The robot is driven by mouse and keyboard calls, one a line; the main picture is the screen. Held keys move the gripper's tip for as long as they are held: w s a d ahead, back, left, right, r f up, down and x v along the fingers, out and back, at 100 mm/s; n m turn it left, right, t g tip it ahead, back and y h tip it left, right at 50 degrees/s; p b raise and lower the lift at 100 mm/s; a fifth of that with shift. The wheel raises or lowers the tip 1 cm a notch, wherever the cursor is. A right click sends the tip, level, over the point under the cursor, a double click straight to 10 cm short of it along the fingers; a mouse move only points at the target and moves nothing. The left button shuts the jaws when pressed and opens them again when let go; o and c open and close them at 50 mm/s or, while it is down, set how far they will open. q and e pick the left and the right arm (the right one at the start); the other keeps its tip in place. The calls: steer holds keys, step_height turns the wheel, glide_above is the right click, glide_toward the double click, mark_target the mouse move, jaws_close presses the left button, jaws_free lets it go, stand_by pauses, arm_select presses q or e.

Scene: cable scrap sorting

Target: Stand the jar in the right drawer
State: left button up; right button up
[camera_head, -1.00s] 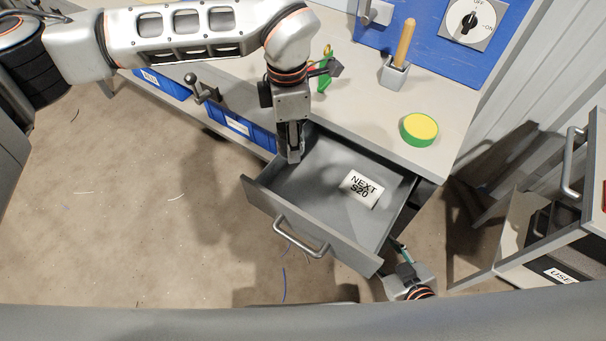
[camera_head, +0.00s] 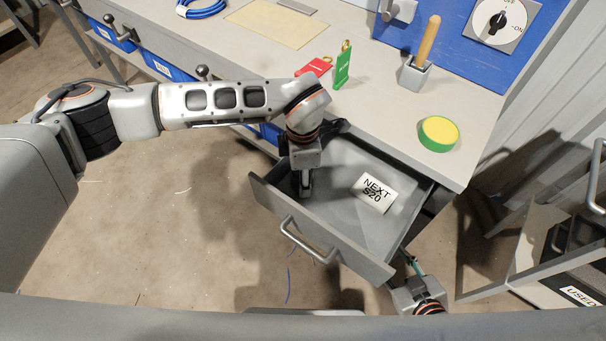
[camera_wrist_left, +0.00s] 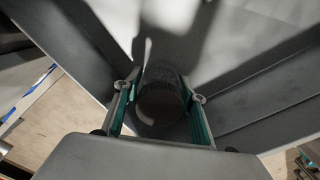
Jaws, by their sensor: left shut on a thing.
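The open grey drawer (camera_head: 344,240) sticks out from under the bench, its handle toward me. My left gripper (camera_head: 305,190) points down inside the drawer near its left corner. In the left wrist view, the gripper (camera_wrist_left: 161,108) is shut on a dark round jar (camera_wrist_left: 160,92), with a teal-padded finger on each side. The jar is seen from above between the drawer walls; whether its base touches the floor is hidden. My right gripper (camera_head: 410,261) is by the drawer's right front corner, outside it; its finger opening is unclear.
A white card marked NEXT S20 (camera_head: 374,193) lies in the drawer, right of my left gripper. On the bench are a green-and-yellow round thing (camera_head: 438,134), a wooden-handled tool in a holder (camera_head: 414,75), and red (camera_head: 314,67) and green tags (camera_head: 343,67).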

arm_select(q)
steer(key=shift+r, duration=0.2)
steer(key=shift+f, duration=0.2)
steer(key=o, duration=1.3)
step_height(320, 180, up, 12)
steer(key=shift+r+p, duration=0.15)
steer(key=shift+p, duration=0.8)
